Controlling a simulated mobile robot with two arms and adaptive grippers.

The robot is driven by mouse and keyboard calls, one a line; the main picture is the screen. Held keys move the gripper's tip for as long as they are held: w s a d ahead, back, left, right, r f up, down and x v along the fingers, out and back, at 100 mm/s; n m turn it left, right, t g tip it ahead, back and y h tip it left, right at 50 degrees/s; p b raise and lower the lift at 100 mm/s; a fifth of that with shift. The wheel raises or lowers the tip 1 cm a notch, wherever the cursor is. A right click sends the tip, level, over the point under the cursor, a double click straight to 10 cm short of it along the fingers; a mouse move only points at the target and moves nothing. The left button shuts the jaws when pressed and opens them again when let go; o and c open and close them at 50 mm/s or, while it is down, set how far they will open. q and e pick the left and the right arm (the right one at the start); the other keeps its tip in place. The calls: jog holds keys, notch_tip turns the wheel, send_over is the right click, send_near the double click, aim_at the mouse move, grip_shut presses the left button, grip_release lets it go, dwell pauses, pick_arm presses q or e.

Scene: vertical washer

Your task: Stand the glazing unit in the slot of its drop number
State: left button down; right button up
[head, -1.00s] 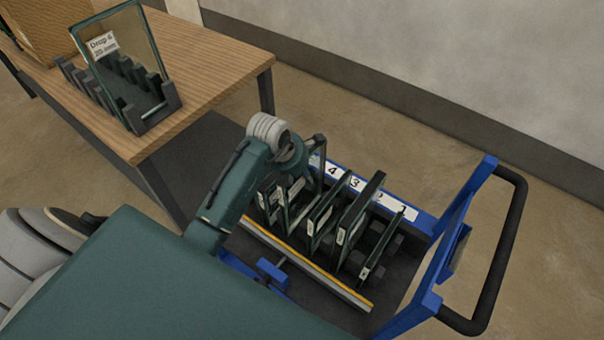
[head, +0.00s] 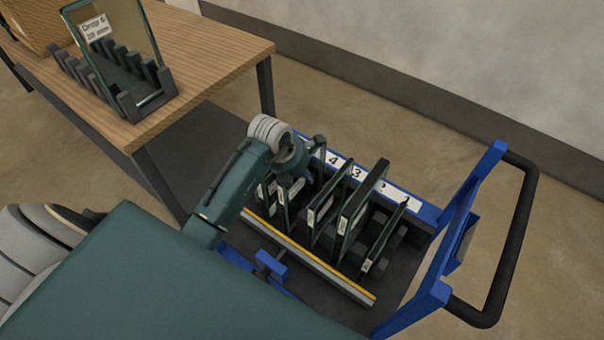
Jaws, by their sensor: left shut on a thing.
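My left gripper (head: 300,160) is over the left end of the blue trolley's rack. It is shut on a glazing unit (head: 284,212), upright and partly hidden by my arm and gripper. I cannot tell whether its lower edge is seated in a slot. A white number strip (head: 356,173) runs along the back of the rack; 4, 3 and 2 show, and the left end is hidden by my gripper. Other labelled glazing units (head: 322,212) stand leaning in the rack to the right. My right gripper is not in view.
A wooden table (head: 215,50) at upper left carries a dark slotted stand (head: 128,107) with a glass unit (head: 125,40), its label seeming to read Drop 6. The trolley's black handle (head: 520,235) rises at right. A yellow-edged rail (head: 310,262) crosses the trolley's front.

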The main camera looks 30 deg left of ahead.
pick_arm(q)
jog(key=shift+w+r, duration=0.15)
jog(key=shift+r, duration=0.05)
jog(key=c, duration=1.4)
grip_release()
jog(key=shift+s+f, duration=0.25)
jog(key=shift+s, duration=0.05)
jog(key=v, duration=1.2)
jog(key=shift+w+r, duration=0.2)
jog(key=shift+r, duration=0.05)
